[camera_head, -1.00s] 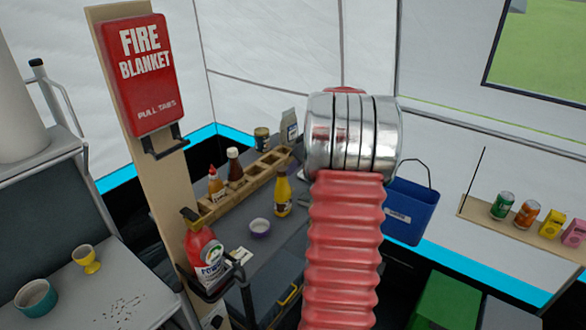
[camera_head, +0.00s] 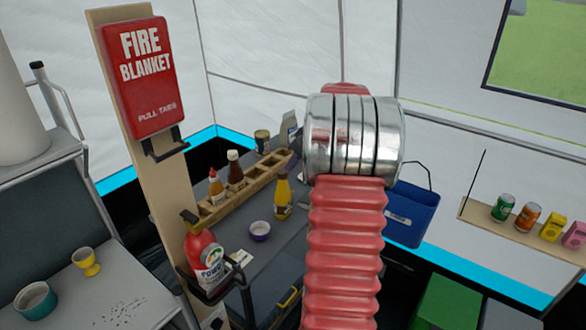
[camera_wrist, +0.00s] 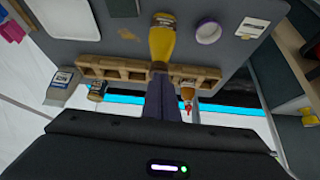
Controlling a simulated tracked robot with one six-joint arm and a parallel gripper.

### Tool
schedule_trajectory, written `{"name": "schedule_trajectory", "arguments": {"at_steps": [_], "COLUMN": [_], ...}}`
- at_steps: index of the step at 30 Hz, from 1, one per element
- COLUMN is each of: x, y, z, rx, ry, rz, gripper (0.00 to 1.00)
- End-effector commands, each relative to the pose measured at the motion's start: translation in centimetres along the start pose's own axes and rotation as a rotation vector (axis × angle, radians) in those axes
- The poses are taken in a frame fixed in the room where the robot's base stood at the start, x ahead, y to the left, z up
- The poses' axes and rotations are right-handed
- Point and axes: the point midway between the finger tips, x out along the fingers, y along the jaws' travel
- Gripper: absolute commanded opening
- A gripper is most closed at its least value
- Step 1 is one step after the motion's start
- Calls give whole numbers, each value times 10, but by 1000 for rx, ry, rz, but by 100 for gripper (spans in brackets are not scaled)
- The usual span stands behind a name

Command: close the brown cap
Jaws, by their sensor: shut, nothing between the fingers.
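In the head view a brown sauce bottle (camera_head: 235,168) with a pale top stands in the wooden rack. A yellow bottle (camera_head: 283,198) stands on the grey counter in front of the rack. In the wrist view, which is upside down, my gripper (camera_wrist: 162,76) is shut and empty. Its fingers reach toward the top end of the yellow bottle (camera_wrist: 162,42) and cover part of the rack. I cannot tell if they touch the bottle. In the head view my arm hides most of the gripper.
The wooden rack (camera_head: 214,211) also holds a red-tipped bottle (camera_head: 215,186). A jar (camera_head: 261,140) and a grey-white bag stand behind it. A small purple-sided bowl (camera_head: 260,231) is on the counter. A red spray bottle (camera_head: 204,250) stands at the post.

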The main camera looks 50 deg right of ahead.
Motion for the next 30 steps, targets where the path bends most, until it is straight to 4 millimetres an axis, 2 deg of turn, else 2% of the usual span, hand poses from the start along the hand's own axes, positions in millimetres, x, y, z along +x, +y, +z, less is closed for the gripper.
{"name": "schedule_trajectory", "arguments": {"at_steps": [4, 18, 24, 30], "x": [-21, -99, -114, -114], "y": [0, 0, -1, -1], "z": [-14, 6, 9, 9], "rx": [-3, -1, -2, -3], "ry": [1, 0, -1, -1], "rz": [2, 1, 0, -1], "gripper": [0, 0, 0, 0]}}
